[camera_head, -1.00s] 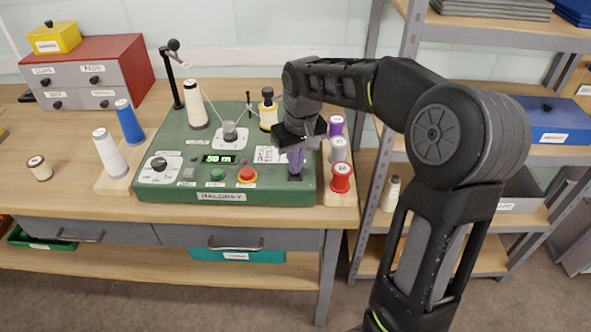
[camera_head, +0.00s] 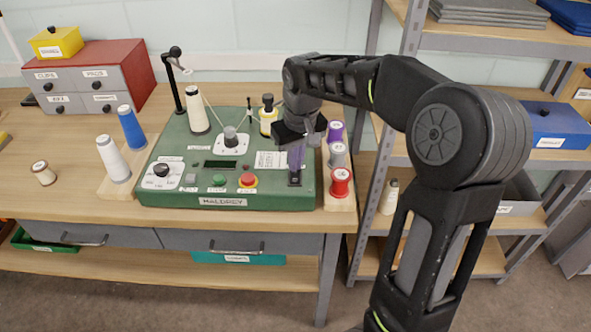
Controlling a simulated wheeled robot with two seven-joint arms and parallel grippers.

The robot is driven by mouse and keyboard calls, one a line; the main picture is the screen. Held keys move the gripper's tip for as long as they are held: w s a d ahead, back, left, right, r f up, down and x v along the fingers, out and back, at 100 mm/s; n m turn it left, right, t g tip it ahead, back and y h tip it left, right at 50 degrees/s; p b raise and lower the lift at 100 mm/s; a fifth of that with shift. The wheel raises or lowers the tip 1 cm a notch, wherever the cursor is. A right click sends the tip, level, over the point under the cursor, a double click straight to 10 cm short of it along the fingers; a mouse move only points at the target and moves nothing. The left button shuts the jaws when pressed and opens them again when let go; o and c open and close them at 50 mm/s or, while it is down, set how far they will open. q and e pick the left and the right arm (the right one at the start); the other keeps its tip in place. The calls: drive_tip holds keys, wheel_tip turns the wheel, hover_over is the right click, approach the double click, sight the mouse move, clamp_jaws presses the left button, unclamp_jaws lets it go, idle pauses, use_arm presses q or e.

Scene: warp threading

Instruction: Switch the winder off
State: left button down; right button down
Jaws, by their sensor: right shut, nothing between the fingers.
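The green winder (camera_head: 225,193) stands on the wooden bench. Its display (camera_head: 221,164) is dark. A dial (camera_head: 162,170), a green button (camera_head: 218,180) and a red button (camera_head: 248,180) sit on its front panel. A black switch plate (camera_head: 294,183) is at the panel's right end. My right gripper (camera_head: 295,165) is shut and empty, pointing down just above the switch plate. It partly hides the switch, and I cannot tell whether it touches it. My left gripper is out of view.
Spools in purple, grey and red (camera_head: 340,182) stand close to the right of the gripper. A cream cone (camera_head: 197,112) and a thread post (camera_head: 178,85) rise behind the panel. White and blue cones (camera_head: 130,128) stand at left. Shelving (camera_head: 470,160) is at right.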

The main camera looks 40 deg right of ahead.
sight(296, 180)
wheel_tip(296, 180, up, 4)
drive_tip(key=shift+f+p, duration=0.15)
drive_tip(key=shift+p, duration=1)
